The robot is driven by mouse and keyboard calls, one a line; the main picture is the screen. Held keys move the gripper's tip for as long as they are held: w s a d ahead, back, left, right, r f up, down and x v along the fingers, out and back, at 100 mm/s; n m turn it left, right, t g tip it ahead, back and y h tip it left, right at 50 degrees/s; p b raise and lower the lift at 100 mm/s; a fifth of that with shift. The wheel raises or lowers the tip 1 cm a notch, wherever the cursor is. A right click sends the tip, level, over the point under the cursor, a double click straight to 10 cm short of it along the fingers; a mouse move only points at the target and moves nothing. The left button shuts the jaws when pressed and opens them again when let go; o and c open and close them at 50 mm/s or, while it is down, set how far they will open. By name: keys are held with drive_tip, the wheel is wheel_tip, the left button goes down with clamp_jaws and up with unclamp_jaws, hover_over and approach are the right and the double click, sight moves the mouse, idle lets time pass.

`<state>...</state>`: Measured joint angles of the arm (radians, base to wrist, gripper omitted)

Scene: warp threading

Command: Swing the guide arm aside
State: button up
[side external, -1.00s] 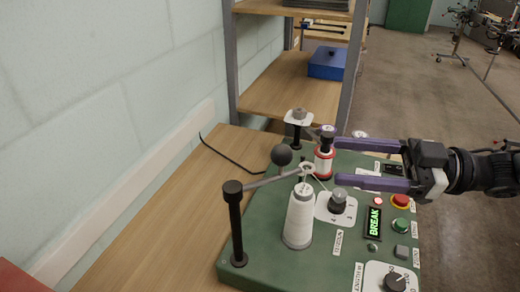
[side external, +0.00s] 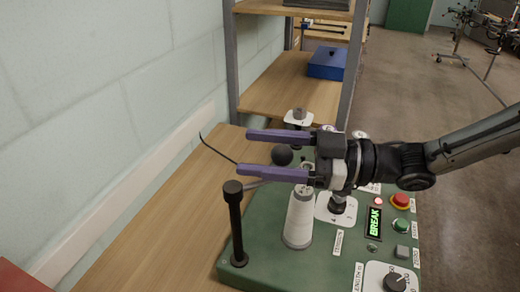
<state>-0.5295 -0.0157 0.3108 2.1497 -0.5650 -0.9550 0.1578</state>
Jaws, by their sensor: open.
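The guide arm (side external: 254,184) is a thin metal rod on top of a black post (side external: 236,225). It reaches right toward the white thread cone (side external: 299,222), and its far part is hidden behind my gripper. A dark ball knob (side external: 282,154) shows between my two purple fingers, partly covered by the lower one. My gripper (side external: 244,152) is open, with its fingers pointing left past the knob. I cannot tell whether the fingers are level with the knob or above it, and no contact is clear.
The green machine base (side external: 275,265) carries a lit BREAK display (side external: 374,223), a red button (side external: 400,200), a green button (side external: 400,226) and a dial (side external: 395,281). A small white-topped post (side external: 298,117) stands behind my fingers. The wooden bench (side external: 150,225) is clear at left.

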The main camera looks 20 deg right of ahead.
drive_tip(key=shift+w+a, duration=0.1)
clamp_jaws()
idle(0.4)
idle(1.0)
